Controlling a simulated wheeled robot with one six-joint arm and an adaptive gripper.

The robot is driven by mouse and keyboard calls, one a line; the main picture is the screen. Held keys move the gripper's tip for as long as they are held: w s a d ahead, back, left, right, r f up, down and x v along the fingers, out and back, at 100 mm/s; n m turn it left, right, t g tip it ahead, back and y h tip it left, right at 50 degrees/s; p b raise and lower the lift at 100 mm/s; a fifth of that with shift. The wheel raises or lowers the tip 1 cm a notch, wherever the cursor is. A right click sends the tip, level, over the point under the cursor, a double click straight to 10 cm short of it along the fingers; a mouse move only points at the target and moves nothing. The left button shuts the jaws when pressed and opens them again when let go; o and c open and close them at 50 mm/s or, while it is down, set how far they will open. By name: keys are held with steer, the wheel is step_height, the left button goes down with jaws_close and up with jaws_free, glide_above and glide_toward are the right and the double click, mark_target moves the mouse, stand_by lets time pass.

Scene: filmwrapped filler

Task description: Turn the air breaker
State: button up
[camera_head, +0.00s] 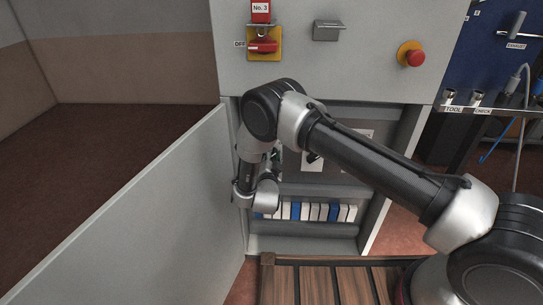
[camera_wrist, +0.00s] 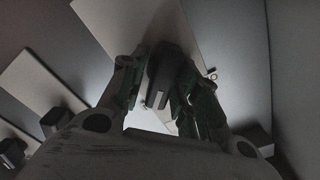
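The air breaker's dark handle (camera_wrist: 166,76) shows in the wrist view, standing out from a pale plate (camera_wrist: 108,18). My gripper (camera_wrist: 160,85) has its two green-dark fingers on either side of this handle. The right finger is very close to or touching it; a bright gap shows between the left finger and the handle. In the head view my arm reaches into the open grey cabinet (camera_head: 345,90), and its wrist hides most of my gripper and the handle. A black handle on a white plate (camera_head: 312,162) shows just right of the wrist.
The cabinet door (camera_head: 160,215) stands open at the left. Blue and white binders (camera_head: 315,212) line the lower shelf. A red rotary switch (camera_head: 263,46) and a red emergency button (camera_head: 411,54) are above. More dark handles (camera_wrist: 54,120) lie left in the wrist view.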

stand_by(0.3)
steer(key=s, duration=1.2)
steer(key=shift+a, duration=0.2)
